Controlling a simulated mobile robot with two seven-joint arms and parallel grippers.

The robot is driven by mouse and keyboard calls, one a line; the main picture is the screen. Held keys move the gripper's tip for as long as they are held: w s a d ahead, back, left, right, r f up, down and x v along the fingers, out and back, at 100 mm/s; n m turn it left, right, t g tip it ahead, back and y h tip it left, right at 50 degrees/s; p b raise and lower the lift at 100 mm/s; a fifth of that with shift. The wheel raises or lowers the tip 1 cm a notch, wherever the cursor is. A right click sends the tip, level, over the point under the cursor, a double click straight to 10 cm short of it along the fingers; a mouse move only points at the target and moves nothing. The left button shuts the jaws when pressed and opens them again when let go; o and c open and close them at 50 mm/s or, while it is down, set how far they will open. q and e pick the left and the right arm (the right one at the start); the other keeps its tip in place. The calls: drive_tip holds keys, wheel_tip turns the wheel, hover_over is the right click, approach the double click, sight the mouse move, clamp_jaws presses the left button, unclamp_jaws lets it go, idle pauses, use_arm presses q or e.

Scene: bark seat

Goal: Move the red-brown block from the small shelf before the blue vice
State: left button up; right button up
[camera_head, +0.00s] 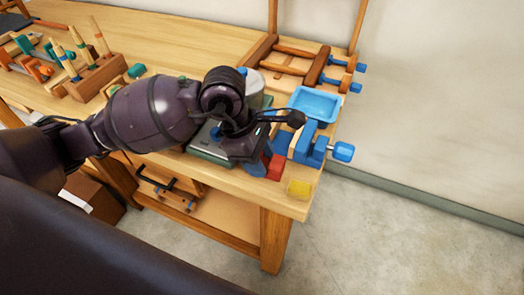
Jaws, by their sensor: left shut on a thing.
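The blue vice (307,143) is fixed at the right end of the wooden workbench, its round knob facing right. My left gripper (262,158) points down just left of the vice, shut. A red-brown block (276,168) shows right at its fingers, close in front of the vice; the fingers are mostly hidden by the hand, and whether the block touches the bench is hard to tell. A blue piece (257,168) is right beside it. I cannot make out the small shelf for certain. My right gripper is not in view.
A blue tray (315,103) stands behind the vice. A grey-green flat thing (208,147) lies under my arm. A wooden tool rack (95,76) stands at the left.

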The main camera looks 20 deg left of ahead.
sight(261, 183)
use_arm(q)
drive_tip(key=shift+f+b, duration=0.35)
drive_tip(key=shift+f, duration=0.5)
drive_tip(key=shift+f+b, duration=0.7)
drive_tip(key=shift+f, duration=0.65)
drive_tip(key=shift+w+f, duration=0.1)
drive_tip(key=shift+f, duration=0.4)
drive_tip(key=shift+f+b, duration=0.2)
drive_tip(key=shift+b, duration=0.15)
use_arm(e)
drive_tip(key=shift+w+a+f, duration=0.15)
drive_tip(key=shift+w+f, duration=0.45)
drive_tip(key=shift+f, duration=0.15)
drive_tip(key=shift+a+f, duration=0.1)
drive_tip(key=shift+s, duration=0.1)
use_arm(q)
drive_tip(key=shift+f, duration=0.25)
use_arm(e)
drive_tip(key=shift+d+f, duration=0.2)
use_arm(q)
drive_tip(key=o, duration=1)
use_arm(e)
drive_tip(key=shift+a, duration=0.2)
use_arm(q)
drive_tip(key=shift+o, duration=0.5)
